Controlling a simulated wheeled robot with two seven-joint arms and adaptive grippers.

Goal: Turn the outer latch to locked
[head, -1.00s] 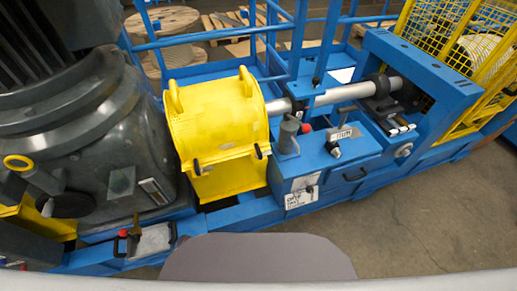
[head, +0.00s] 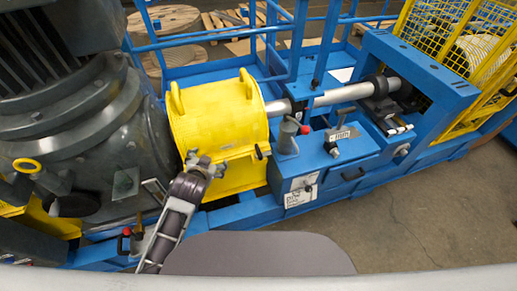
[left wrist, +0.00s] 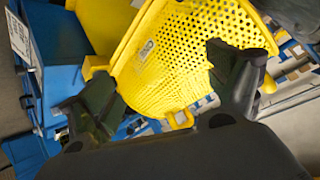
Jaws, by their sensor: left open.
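The yellow guard (head: 222,115) covers the shaft beside the large dark motor and appears closed. One black latch (head: 262,152) shows on its front at the right corner. The other front latch, at the left corner, is hidden behind my left gripper (head: 207,165). I cannot tell which latch is the outer one or read its setting. My left gripper is at the guard's lower left front. In the left wrist view its two dark fingers (left wrist: 165,68) are spread, with the guard's perforated yellow face (left wrist: 190,50) beyond and nothing held between them. My right gripper is not in view.
The dark motor (head: 90,130) stands close left of my left arm. A blue housing (head: 325,155) with handles and labels sits right of the guard. Blue rails (head: 220,32) run behind, and a yellow mesh cage (head: 455,40) stands at the far right. Floor at lower right is clear.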

